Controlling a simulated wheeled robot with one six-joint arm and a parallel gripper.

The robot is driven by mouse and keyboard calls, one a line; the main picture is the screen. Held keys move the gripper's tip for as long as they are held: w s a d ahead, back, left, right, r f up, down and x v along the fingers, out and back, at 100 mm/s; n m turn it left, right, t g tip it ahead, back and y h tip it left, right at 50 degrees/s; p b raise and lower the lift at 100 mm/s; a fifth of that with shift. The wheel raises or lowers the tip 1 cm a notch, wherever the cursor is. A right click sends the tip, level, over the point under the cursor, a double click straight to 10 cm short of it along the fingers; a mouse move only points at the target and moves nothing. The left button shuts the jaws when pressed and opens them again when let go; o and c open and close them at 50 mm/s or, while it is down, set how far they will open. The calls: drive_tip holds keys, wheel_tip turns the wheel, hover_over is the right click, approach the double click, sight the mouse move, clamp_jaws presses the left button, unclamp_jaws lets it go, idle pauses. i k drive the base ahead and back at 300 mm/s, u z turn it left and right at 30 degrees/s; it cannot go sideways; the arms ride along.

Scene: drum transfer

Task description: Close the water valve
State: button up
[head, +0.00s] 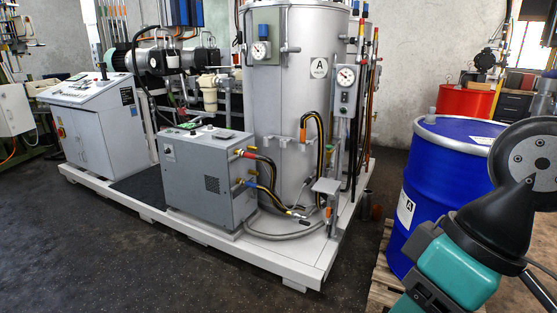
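No part is clearly marked as the water valve, and I cannot tell which fitting it is. A grey cabinet (200,180) stands in front of a large silver tank (292,90) marked A. Two hose fittings stick out of the cabinet's right side: an upper one with red (241,153) and a lower one with blue and yellow (245,182). Black hoses with yellow stripes run from them. Whether any handle there is turned open or closed is too small to tell. My teal and black arm shows at the lower right; its gripper fingers are not in view.
A blue drum (440,185) stands on a wooden pallet (384,270) at the right, partly behind my arm. A red drum (466,101) is behind it. A control console (95,125) stands left on the white skid base (265,255). The dark floor at front left is clear.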

sight(301, 222)
drive_tip(key=i, duration=0.85)
drive_tip(key=k, duration=0.5)
drive_tip(key=u, duration=0.8)
drive_tip(key=i, duration=1.15)
drive_tip(key=z, duration=0.3)
drive_tip(key=i, duration=0.65)
drive_tip(key=z, duration=0.95)
drive_tip(key=i, duration=0.25)
drive_tip(key=z, duration=0.2)
